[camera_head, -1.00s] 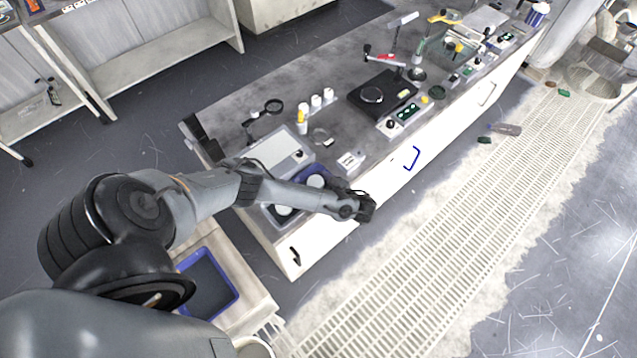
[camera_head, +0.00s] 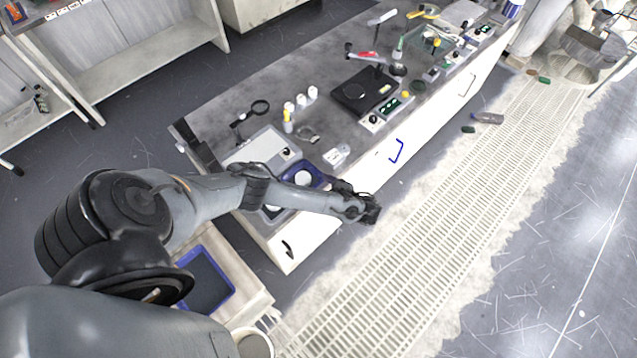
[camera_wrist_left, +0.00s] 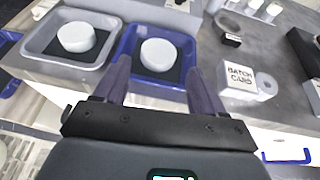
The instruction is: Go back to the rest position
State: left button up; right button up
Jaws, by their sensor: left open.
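My left arm comes in from the left in the head view, and its gripper (camera_head: 372,212) hangs past the front edge of the workbench. In the left wrist view the left gripper (camera_wrist_left: 160,85) has its two dark fingers apart with nothing between them. Beyond the fingers, a blue tray (camera_wrist_left: 127,78) holds a white round piece (camera_wrist_left: 161,54) on a dark pad. A grey tray (camera_wrist_left: 42,43) to its left holds another white round piece (camera_wrist_left: 76,37). My right gripper is not seen in any view.
A blue bin (camera_head: 233,287) stands on a low stand at the lower left. Grated floor (camera_head: 430,235) runs along the bench front.

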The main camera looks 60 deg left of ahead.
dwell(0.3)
pick_arm(q)
jog(key=s+d+n+t+h, duration=0.2)
jog(key=s+d+h, duration=0.15)
jog(key=d, duration=0.65)
jog(key=s+d+n+t+h, duration=0.1)
jog(key=s+d+h, duration=0.3)
jog(key=d, duration=0.6)
jog(key=s+d+r+n+t+h, duration=0.2)
jog(key=d+r+n+h, duration=0.1)
jog(key=d+r+h, duration=0.1)
notch_tip(320, 180, up, 36)
jog(key=s+a+n+t+h+p, duration=0.1)
jog(key=n+p, duration=0.5)
jog(key=p, duration=1.9)
jog(key=shift+s+a+f+t, duration=0.25)
jog(key=shift+s+a+t, duration=0.5)
jog(key=shift+a+t, duration=0.3)
jog(key=shift+d+h, duration=0.1)
jog(key=shift+h, duration=0.15)
